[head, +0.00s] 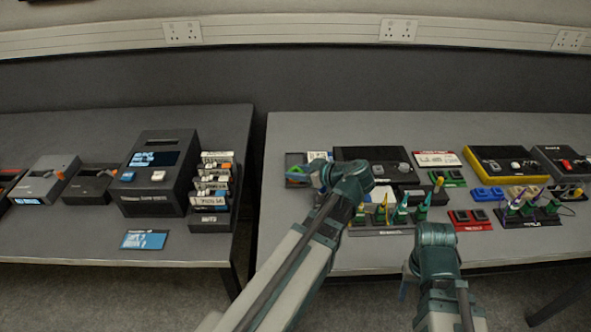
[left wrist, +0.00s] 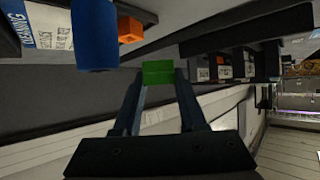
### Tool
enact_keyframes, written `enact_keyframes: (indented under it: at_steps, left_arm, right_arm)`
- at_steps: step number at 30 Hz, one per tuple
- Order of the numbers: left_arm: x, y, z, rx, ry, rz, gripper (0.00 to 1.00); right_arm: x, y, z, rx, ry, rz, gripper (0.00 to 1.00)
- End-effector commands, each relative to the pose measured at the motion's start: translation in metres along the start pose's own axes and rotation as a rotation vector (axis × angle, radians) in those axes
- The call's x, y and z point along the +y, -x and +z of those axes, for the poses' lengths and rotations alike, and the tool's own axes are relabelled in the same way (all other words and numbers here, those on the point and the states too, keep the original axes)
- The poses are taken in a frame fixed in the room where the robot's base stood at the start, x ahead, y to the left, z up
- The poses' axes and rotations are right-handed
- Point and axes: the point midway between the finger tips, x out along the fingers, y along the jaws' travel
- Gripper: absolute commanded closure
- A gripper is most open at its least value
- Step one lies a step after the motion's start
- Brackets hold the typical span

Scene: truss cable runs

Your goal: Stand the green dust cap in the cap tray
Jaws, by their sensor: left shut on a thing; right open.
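My left gripper (head: 310,173) is at the left end of the right-hand table. The left wrist view shows its fingertips (left wrist: 158,80) shut on the green dust cap (left wrist: 158,72). The cap also shows as a small green patch in the head view (head: 298,169), over or in a small dark tray (head: 289,182) that looks like the cap tray. I cannot tell whether the cap touches the tray. My right gripper (head: 405,281) is open and low at the table's front edge; its fingers are partly hidden by its wrist.
In the left wrist view an orange block (left wrist: 130,28) and a blue piece (left wrist: 93,38) are near the cap. A black device (head: 350,154), a rack of coloured connectors (head: 385,231) and a red block (head: 471,225) stand to the right. A gap separates the two tables.

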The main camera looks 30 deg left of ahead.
Motion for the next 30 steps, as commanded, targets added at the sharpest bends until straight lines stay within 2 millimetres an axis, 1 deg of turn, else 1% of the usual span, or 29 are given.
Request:
enact_keyframes:
  at_steps: [2,5,12,18,21,24,30]
  left_arm:
    - [0.003,-0.002,-0.001,0.0,0.0,0.0,1.0]
    - [0.015,-0.012,-0.004,0.0,0.001,-0.002,1.0]
    - [0.061,-0.053,-0.02,-0.001,0.002,-0.002,1.0]
    - [0.092,-0.083,-0.031,-0.001,0.001,-0.001,1.0]
    - [0.101,-0.091,-0.035,0.0,0.0,-0.001,1.0]
    - [0.105,-0.096,-0.037,0.0,0.0,0.0,1.0]
    - [0.106,-0.098,-0.038,0.0,0.0,0.001,1.0]
  right_arm:
    - [0.0,-0.001,0.0,0.0,0.0,0.0,0.5]
    - [0.0,-0.002,0.0,0.0,0.0,0.0,0.5]
    - [-0.001,-0.009,-0.001,0.0,0.0,0.0,0.5]
    - [-0.001,-0.012,-0.001,0.0,0.0,0.0,0.5]
    - [-0.001,-0.013,-0.001,0.0,0.0,0.0,0.5]
    - [-0.001,-0.014,-0.001,0.0,0.0,0.0,0.5]
    - [-0.001,-0.014,-0.001,0.0,0.0,0.0,0.5]
